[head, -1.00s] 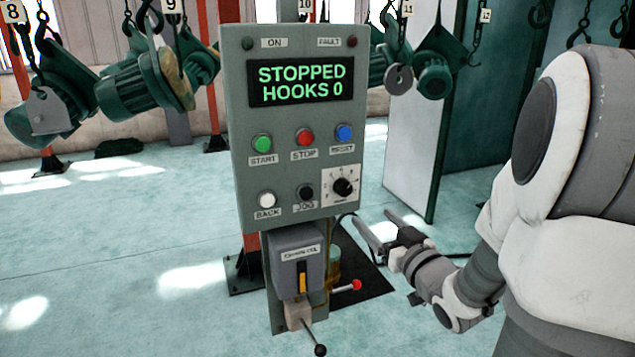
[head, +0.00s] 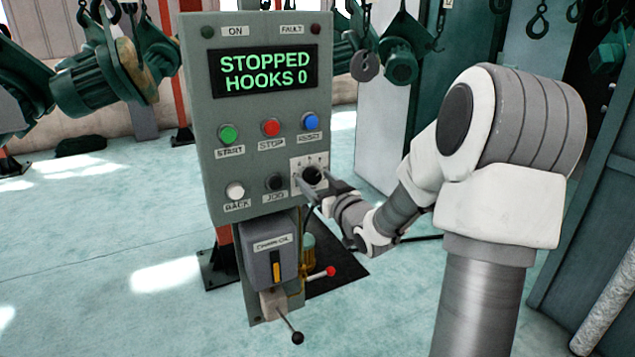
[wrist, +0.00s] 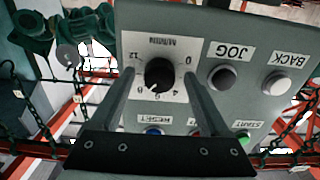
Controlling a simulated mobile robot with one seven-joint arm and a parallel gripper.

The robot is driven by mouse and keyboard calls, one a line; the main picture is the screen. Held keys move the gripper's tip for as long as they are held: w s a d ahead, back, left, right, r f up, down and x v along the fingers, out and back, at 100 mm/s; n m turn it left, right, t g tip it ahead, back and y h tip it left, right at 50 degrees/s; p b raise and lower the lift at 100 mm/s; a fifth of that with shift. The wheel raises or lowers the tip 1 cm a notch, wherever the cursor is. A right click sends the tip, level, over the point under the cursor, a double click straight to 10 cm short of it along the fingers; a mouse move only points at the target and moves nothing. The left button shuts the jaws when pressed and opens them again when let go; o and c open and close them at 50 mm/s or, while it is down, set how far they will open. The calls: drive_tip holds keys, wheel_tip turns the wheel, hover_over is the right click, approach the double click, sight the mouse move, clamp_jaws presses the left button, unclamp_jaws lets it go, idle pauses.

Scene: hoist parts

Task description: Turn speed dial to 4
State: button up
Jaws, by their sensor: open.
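The speed dial is a black round knob (head: 312,175) on a white scale plate at the lower right of the grey control panel (head: 205,130). In the wrist view the knob (wrist: 160,74) appears upside down, with 0 and 12 at the ends of its scale. A small white pointer mark is on the knob's lower-left side there, around the middle numbers; the exact number is too small to tell. My gripper (head: 314,190) is open in front of the dial. In the wrist view its two fingers (wrist: 158,78) appear on either side of the knob, with gaps to it.
The JOG button (wrist: 223,77) and BACK button (wrist: 277,83) are beside the dial, and the blue RESET button (head: 310,121) is above it. The display (head: 263,73) reads STOPPED, HOOKS 0. A box with levers (head: 268,255) is below the panel. Green hoists (head: 100,80) hang behind.

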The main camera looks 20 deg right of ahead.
clamp_jaws()
drive_tip(key=shift+f+n+b, duration=0.15)
drive_tip(key=shift+n+b, duration=0.25)
drive_tip(key=shift+b, duration=0.3)
drive_tip(key=shift+f+n+b, duration=0.1)
drive_tip(key=shift+n+b, duration=0.5)
drive_tip(key=shift+b, duration=0.35)
drive_tip(key=n+b, duration=0.5)
drive_tip(key=b, duration=0.2)
drive_tip(key=n+b, duration=0.4)
drive_tip(key=b, duration=0.1)
drive_tip(key=shift+n, duration=0.4)
drive_tip(key=shift+d+r+n+b, duration=0.1)
drive_tip(key=shift+r+n+b, duration=0.05)
drive_tip(key=shift+n+b, duration=0.85)
drive_tip(key=shift+r+n+b, duration=0.15)
drive_tip(key=shift+n+b, duration=0.7)
drive_tip(key=shift+n, duration=0.15)
